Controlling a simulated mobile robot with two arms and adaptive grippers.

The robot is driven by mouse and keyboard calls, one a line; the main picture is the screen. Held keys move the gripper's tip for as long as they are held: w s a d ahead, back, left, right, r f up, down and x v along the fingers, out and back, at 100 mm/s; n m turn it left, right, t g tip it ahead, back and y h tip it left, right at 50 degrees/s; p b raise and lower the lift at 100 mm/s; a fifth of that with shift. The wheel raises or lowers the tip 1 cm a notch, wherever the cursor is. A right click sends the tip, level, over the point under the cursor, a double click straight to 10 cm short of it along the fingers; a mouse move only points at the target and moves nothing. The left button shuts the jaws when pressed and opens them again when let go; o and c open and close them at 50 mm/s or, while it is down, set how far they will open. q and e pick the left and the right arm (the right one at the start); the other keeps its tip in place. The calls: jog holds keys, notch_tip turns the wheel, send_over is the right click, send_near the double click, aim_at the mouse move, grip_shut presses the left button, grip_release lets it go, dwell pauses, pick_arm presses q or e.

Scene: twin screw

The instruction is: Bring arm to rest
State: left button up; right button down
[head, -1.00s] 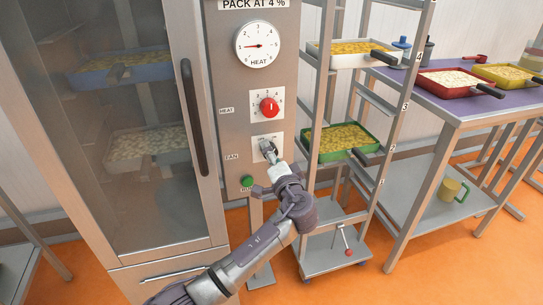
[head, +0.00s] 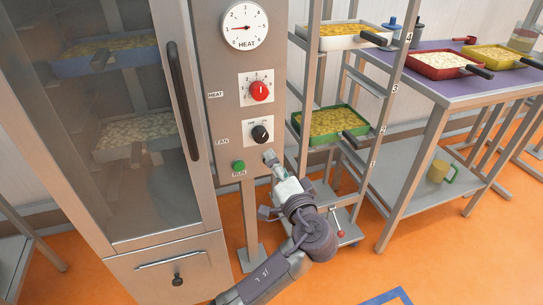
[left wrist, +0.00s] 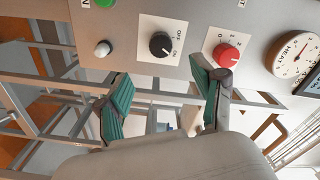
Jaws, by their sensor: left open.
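My left gripper (head: 271,160) is at the lower right edge of the cabinet's control panel (head: 222,110), below the black fan knob (head: 262,133). In the left wrist view its two green-padded fingers (left wrist: 160,88) are spread wide with nothing between them. The fan knob (left wrist: 161,45) shows beyond the fingers, clear of them. The red heat knob (head: 260,91) is above the fan knob, and it also shows in the wrist view (left wrist: 228,54). The green run button (head: 238,167) is left of the gripper. My right gripper is not in view.
A glass-doored cabinet (head: 110,215) stands at left. A rack (head: 393,110) with a white tray (head: 343,42) and a green tray (head: 336,138) is close right of my arm. A table (head: 447,115) with red and yellow trays stands farther right. Orange floor lies open in front.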

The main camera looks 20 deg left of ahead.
pick_arm(q)
jog(key=shift+s+d, duration=0.15)
jog(key=shift+s, duration=0.05)
dwell(0.3)
